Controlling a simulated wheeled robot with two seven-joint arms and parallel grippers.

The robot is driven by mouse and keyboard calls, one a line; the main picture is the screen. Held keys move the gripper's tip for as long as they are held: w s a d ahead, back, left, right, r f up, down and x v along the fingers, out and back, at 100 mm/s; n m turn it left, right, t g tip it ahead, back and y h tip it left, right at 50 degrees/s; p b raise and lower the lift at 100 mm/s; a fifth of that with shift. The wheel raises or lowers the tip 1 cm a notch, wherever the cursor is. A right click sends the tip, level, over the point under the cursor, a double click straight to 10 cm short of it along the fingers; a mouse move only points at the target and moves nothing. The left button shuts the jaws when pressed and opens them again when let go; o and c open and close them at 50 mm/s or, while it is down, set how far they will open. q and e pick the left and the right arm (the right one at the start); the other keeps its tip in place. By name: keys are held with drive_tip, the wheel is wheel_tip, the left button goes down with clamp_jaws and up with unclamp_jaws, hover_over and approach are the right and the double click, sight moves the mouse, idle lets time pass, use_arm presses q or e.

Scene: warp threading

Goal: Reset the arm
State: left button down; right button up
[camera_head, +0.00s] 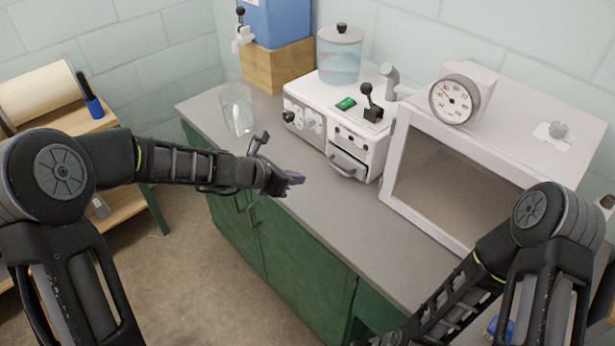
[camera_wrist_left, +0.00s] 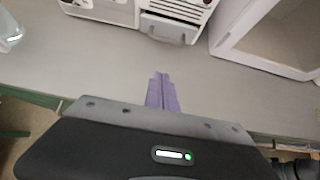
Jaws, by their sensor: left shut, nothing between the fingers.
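My left gripper (camera_head: 294,179) reaches in from the left and hovers at the front edge of the grey counter (camera_head: 345,226). Its purple fingers (camera_wrist_left: 162,92) are shut together with nothing between them in the left wrist view. My right arm comes in at the lower right of the head view, and its gripper is outside the frame.
A white machine (camera_head: 312,119) with a lever and drawer stands behind the left gripper. A clear glass (camera_head: 238,112) stands to its left. A white oven-like box (camera_head: 402,208) with a dial is at the right. The counter's front strip is clear.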

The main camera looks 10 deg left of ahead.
use_arm(q)
drive_tip(key=shift+s+a+r, duration=0.2)
idle(0.5)
drive_tip(key=s+a+f+m+y, duration=0.1)
drive_tip(key=f+m, duration=0.1)
drive_tip(key=s+a+f+m+g, duration=0.1)
drive_tip(key=f+m, duration=0.1)
drive_tip(key=m, duration=0.1)
drive_tip(key=s+f+m+y, duration=0.1)
drive_tip(key=s+f+m, duration=0.1)
drive_tip(key=f+m, duration=0.1)
drive_tip(key=shift+a+f+y, duration=0.1)
drive_tip(key=shift+a+y, duration=0.2)
drive_tip(key=shift+a, duration=0.1)
drive_tip(key=s+f+m+g+y, duration=0.1)
drive_tip(key=s+f+m+g, duration=0.1)
drive_tip(key=s+f+m, duration=0.7)
drive_tip(key=s+d+f+m+g, duration=0.1)
drive_tip(key=s+d+f+m, duration=0.1)
drive_tip(key=s, duration=0.5)
drive_tip(key=s+d+f+m+g, duration=0.1)
drive_tip(key=s+d+f+m, duration=0.1)
drive_tip(key=s+f+m, duration=0.2)
drive_tip(key=s+d+f+m+g+h, duration=0.1)
drive_tip(key=s+d+f+m+g, duration=0.1)
drive_tip(key=s+f, duration=0.4)
drive_tip(key=s+m, duration=0.1)
drive_tip(key=s, duration=0.2)
drive_tip(key=shift+s+d, duration=0.3)
